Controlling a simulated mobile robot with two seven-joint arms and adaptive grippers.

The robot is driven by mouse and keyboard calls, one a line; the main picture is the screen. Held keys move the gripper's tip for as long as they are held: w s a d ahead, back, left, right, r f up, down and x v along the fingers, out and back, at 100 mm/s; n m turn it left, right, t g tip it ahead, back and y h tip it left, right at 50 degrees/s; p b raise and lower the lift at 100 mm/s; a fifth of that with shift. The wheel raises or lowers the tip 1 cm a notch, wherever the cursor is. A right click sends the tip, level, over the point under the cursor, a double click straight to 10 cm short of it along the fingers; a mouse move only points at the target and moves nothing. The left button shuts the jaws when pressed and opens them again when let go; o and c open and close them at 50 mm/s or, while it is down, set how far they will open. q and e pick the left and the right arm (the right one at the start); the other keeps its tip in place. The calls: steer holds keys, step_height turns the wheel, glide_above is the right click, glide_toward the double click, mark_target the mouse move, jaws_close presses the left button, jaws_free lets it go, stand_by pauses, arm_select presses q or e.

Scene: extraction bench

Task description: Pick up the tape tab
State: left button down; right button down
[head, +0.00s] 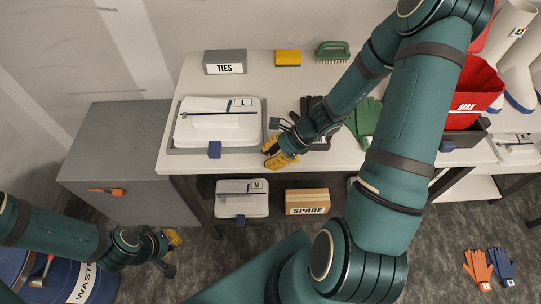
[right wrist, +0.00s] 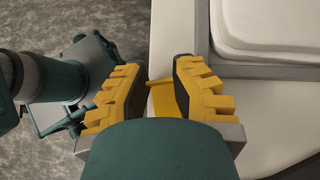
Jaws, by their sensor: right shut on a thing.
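The tape tab (right wrist: 167,99) is a small flat yellow piece, seen in the right wrist view between the yellow-padded fingers of my right gripper (right wrist: 160,92). The gripper is shut on it, with the pads on either side. In the head view my right gripper (head: 272,154) is at the front edge of the white bench, just right of the grey tray; the tab cannot be made out there against the yellow fingers. My left gripper (head: 174,254) is low at the left, in front of the grey cabinet, with its fingers spread apart and nothing seen between them.
The grey tray (head: 173,150) holds a white lidded case (head: 218,118). A TIES box (head: 225,62), yellow sponge (head: 288,57) and green brush (head: 332,50) stand behind. A red MAX bin (head: 478,85) is right. A SPARE box (head: 307,201) sits below. A blue waste drum (head: 62,278) is lower left.

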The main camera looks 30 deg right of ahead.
steer(key=shift+s+a, duration=0.25)
steer(key=shift+a, duration=0.15)
steer(key=c, duration=0.8)
jaws_free()
steer(key=shift+w+d, duration=0.1)
steer(key=shift+d, duration=0.2)
steer(key=shift+d+r, duration=0.2)
steer(key=v, duration=1.1)
steer(key=shift+o, duration=0.2)
steer(key=shift+r, duration=0.15)
